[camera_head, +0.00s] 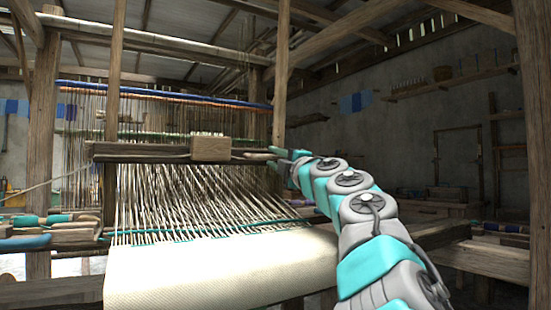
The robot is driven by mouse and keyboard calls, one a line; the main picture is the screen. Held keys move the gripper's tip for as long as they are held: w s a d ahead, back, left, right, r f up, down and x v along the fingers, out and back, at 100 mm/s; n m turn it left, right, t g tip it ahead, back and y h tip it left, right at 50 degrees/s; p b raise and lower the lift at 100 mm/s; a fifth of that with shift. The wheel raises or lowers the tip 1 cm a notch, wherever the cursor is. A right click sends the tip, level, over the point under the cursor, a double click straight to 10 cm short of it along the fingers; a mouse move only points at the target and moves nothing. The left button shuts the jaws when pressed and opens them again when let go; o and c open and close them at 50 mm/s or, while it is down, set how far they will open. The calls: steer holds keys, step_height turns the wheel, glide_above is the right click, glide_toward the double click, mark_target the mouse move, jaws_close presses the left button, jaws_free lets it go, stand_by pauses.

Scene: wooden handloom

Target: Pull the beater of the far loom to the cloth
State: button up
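A wooden loom fills the left and middle of the head view. Its beater (145,152) is a dark horizontal bar across the warp threads, with a lighter wooden block (211,148) at its middle. The cream woven cloth (220,268) lies in front and below, with open warp threads (190,205) between it and the beater. My gripper (279,154) is at the right end of the beater, seen small and partly hidden behind my arm. I cannot tell whether its fingers touch or enclose the bar.
Upright posts (113,100) and (280,75) frame the loom on both sides. A wooden side beam (440,234) passes under my arm at the right. Colored bobbins (25,221) lie at the left. Shelves (450,80) line the right wall.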

jaws_close()
stand_by(1.3)
